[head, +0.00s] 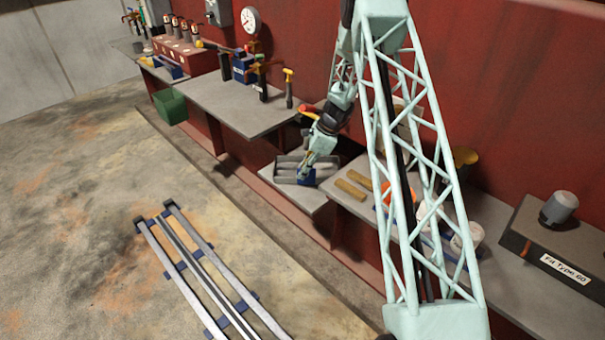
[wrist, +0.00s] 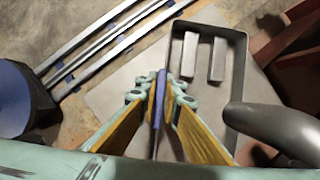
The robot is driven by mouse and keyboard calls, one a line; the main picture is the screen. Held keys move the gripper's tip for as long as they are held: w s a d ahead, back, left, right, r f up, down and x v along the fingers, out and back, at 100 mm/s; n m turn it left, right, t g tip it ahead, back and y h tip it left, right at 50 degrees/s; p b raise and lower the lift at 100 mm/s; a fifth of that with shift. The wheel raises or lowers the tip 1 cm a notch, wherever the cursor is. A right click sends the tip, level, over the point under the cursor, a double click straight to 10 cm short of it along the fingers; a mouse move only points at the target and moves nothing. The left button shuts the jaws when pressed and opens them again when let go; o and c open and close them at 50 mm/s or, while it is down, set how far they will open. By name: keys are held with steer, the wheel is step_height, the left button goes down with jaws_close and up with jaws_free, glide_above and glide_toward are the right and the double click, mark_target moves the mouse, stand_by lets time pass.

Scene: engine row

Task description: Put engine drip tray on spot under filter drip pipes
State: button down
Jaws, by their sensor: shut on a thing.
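The engine drip tray (head: 278,179) is a grey, open, rectangular tray on a low grey ledge in the middle of the head view. In the wrist view its rim (wrist: 207,27) frames two pale bars lying inside. My gripper (head: 306,180) is at the tray's near right side. In the wrist view my gripper (wrist: 160,85) is shut on a narrow blue piece (wrist: 160,90) at the tray's left wall, which looks like its grip. A thick grey pipe (wrist: 270,118) curves over the tray's right side. The spot under the tray is hidden.
A grey bench (head: 225,100) with tools stands behind the ledge (head: 303,202). Another bench to the right bears wooden-coloured rolls (head: 350,188) and white containers. Metal rails (head: 205,275) lie on the open floor.

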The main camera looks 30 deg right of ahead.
steer(key=shift+r, duration=0.1)
steer(key=shift+a+r, duration=0.2)
steer(key=shift+r, duration=0.2)
step_height(320, 180, up, 6)
steer(key=shift+f+p, duration=0.15)
steer(key=shift+p, duration=0.65)
steer(key=shift+s+a+r, duration=0.1)
steer(key=shift+a+r, duration=0.15)
steer(key=s+a, duration=0.2)
steer(key=a, duration=0.7)
steer(key=s+a, duration=0.3)
steer(key=a, duration=0.6)
steer(key=shift+s, duration=0.35)
steer(key=shift+a+f, duration=0.1)
steer(key=shift+a, duration=0.1)
